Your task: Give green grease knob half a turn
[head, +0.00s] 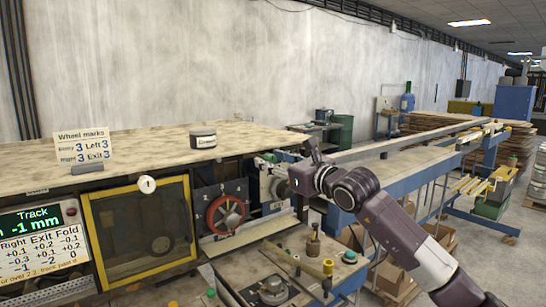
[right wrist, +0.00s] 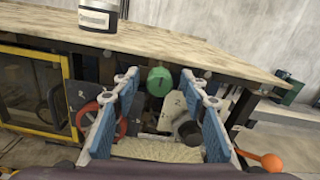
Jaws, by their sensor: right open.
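The green grease knob (right wrist: 159,81) shows in the right wrist view as a round green cap on the machine, just under the edge of the wooden top. My right gripper (right wrist: 157,90) is open, with its two blue-padded fingers to either side of the knob in that picture. I cannot tell how far the fingertips are from it, but nothing shows between them in the grip. In the head view my right gripper (head: 302,160) reaches in from the right at the machine's front end, and I cannot make out the knob there. My left gripper is not in view.
A red handwheel (head: 226,214) sits left of my gripper. A labelled jar (head: 203,136) stands on the wooden top (head: 130,150). A yellow-framed window (head: 138,232) is at left. Bottles and small parts crowd the lower bench. An orange ball knob (right wrist: 271,162) is at lower right.

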